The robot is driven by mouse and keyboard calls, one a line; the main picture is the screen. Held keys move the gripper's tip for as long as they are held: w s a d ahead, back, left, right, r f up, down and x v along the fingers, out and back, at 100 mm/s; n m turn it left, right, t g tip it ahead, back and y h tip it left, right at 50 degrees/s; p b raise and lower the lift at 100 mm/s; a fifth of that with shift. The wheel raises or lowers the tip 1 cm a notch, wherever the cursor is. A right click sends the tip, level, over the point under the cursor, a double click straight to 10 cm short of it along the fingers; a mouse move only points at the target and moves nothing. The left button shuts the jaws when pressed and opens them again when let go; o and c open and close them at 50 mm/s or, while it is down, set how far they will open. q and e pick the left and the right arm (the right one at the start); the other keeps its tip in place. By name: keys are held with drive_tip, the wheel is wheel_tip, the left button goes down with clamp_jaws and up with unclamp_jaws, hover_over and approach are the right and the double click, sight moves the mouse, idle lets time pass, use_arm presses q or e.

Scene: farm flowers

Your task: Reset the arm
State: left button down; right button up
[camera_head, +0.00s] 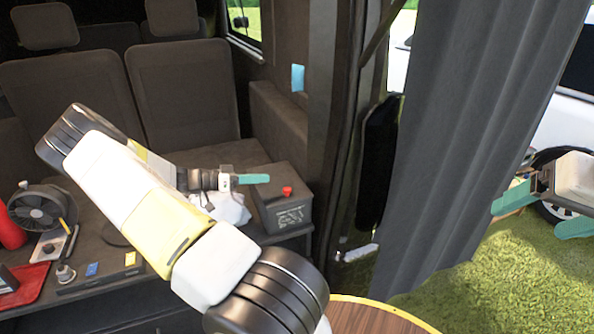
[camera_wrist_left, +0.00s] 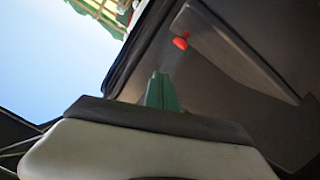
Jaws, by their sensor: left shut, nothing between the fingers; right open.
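My left arm (camera_head: 150,205) reaches in from the lower middle of the head view and bends over the vehicle's rear shelf. My left gripper (camera_head: 262,179) has teal fingers closed together with nothing between them, in front of the grey box with the red knob. Its closed fingers also show in the left wrist view (camera_wrist_left: 161,92), pointing up past the gripper body. My right gripper (camera_head: 532,212) is at the right edge of the head view, its two teal fingers spread apart and empty, over the grass.
The grey box (camera_head: 284,212) stands on the shelf by the left gripper. A white crumpled item (camera_head: 232,208), a fan (camera_head: 38,212) and a red tray (camera_head: 24,288) are on the shelf. A grey curtain (camera_head: 465,130) hangs between the grippers. A round wooden edge (camera_head: 372,316) shows at the bottom.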

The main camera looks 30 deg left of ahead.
use_arm(q)
drive_tip(key=f+v, duration=0.1)
drive_tip(key=v, duration=0.3)
drive_tip(key=d+r+g+y, duration=0.1)
drive_tip(key=d+r+g, duration=0.2)
drive_tip(key=d, duration=0.4)
drive_tip(key=w+d+r+g+y, duration=0.1)
drive_tip(key=d+r+g, duration=0.3)
drive_tip(key=d, duration=0.3)
drive_tip(key=d+r+g+y, duration=0.1)
drive_tip(key=d+r+g, duration=0.2)
drive_tip(key=d, duration=0.4)
drive_tip(key=s+d+r+n+t+y, duration=0.3)
drive_tip(key=s+d+r+t+y, duration=0.1)
drive_tip(key=s+d+r, duration=1)
drive_tip(key=shift+s+n+y, duration=0.4)
drive_tip(key=shift+s+y, duration=0.1)
drive_tip(key=shift+y, duration=0.4)
